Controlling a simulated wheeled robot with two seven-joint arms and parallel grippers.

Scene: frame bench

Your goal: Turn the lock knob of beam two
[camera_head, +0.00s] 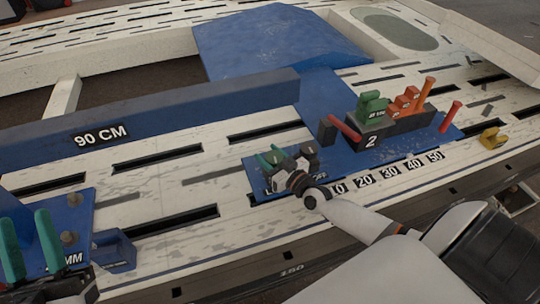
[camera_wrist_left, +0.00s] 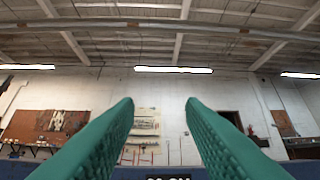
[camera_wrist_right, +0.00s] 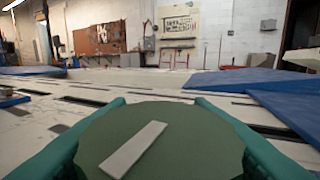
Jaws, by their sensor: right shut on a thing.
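My right gripper (camera_head: 271,157) reaches in from the lower right over the blue plate (camera_head: 335,165) by the block marked 2. In the right wrist view its teal fingers (camera_wrist_right: 160,102) are shut on a round green knob (camera_wrist_right: 172,140) with a white bar across its face. The bar is tilted, its upper end to the right. In the head view the gripper hides the knob. My left gripper (camera_head: 28,246) is at the lower left, with its green fingers pointing up. It is open and empty; the left wrist view shows the fingers (camera_wrist_left: 158,105) well apart.
A long blue beam marked 90 CM (camera_head: 200,112) lies behind. A yellow piece (camera_head: 492,138) sits at right. A blue bracket (camera_head: 114,250) stands near my left gripper.

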